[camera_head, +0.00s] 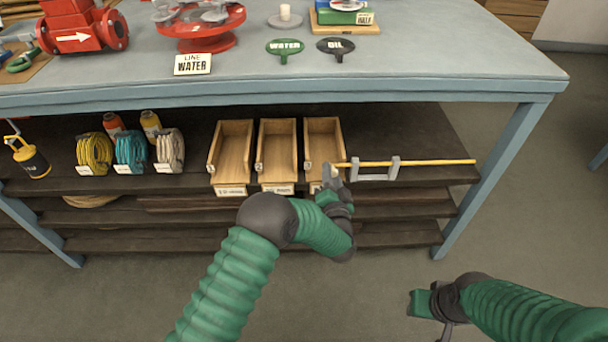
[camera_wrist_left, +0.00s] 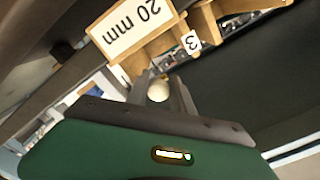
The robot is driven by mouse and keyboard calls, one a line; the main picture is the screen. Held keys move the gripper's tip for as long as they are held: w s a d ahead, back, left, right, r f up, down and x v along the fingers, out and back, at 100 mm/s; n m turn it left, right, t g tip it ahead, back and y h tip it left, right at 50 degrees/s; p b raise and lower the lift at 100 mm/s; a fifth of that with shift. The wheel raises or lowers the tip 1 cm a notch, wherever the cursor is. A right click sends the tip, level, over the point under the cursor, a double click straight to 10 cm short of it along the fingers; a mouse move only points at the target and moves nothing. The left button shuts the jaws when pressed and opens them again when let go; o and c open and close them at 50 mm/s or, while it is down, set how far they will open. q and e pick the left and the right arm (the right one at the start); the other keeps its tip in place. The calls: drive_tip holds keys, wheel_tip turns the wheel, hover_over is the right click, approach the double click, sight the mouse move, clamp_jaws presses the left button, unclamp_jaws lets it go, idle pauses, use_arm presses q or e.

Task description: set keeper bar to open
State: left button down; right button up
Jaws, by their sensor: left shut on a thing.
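The keeper bar (camera_head: 435,162) is a thin yellow rod lying level along the shelf's front edge. It passes through a grey two-post bracket (camera_head: 373,176) and reaches right to near the shelf's end. Its left end is at the right front corner of the third wooden bin (camera_head: 324,137). My left gripper (camera_head: 331,173) is at that end, in front of the bin. In the left wrist view a cream ball knob (camera_wrist_left: 159,91) sits between its closed fingers. My right gripper (camera_head: 436,305) is low at the right, away from the shelf; its fingers are mostly hidden.
Two more wooden bins (camera_head: 232,150) stand left of the third. Coiled hoses (camera_head: 130,152) and bottles are further left. The bench top (camera_head: 420,50) overhangs the shelf, with a red valve (camera_head: 75,30) and label plates on it. A blue leg (camera_head: 495,175) stands at the right.

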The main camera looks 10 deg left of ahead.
sight(342, 166)
use_arm(q)
drive_tip(key=d, duration=0.1)
drive_tip(key=w+d, duration=0.1)
drive_tip(key=d, duration=0.1)
drive_tip(key=shift+d+r, duration=0.1)
drive_tip(key=shift+d, duration=0.1)
drive_tip(key=c, duration=1.1)
unclamp_jaws()
drive_tip(key=shift+a, duration=0.1)
drive_tip(key=shift+c, duration=0.2)
drive_tip(key=shift+s, duration=0.1)
